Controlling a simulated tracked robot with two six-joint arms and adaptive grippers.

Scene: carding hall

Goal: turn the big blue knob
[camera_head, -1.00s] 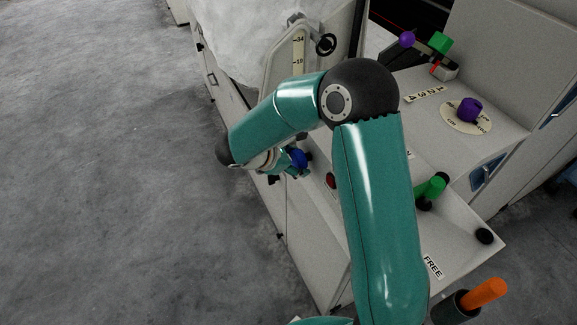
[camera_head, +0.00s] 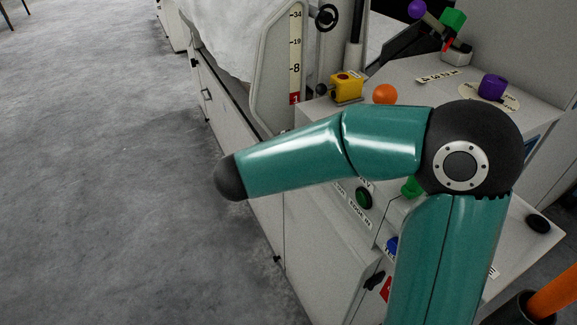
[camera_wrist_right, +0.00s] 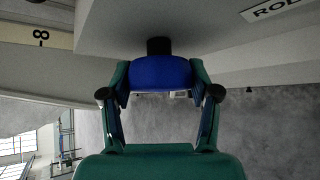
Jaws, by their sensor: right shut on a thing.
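The big blue knob (camera_wrist_right: 160,74) sits on a short dark stem against the machine's pale panel in the right wrist view. My right gripper (camera_wrist_right: 160,82) has one finger on each side of the knob and is shut on it. In the head view my right forearm lies across the machine, and the knob and right gripper are hidden. My left gripper is in neither view.
On the machine top are a yellow box (camera_head: 346,88), an orange ball (camera_head: 385,94) and a purple knob (camera_head: 491,87). A green button (camera_head: 363,198) and a small blue part (camera_head: 391,247) sit near my arm. A handwheel (camera_head: 326,17) is behind. The floor at left is clear.

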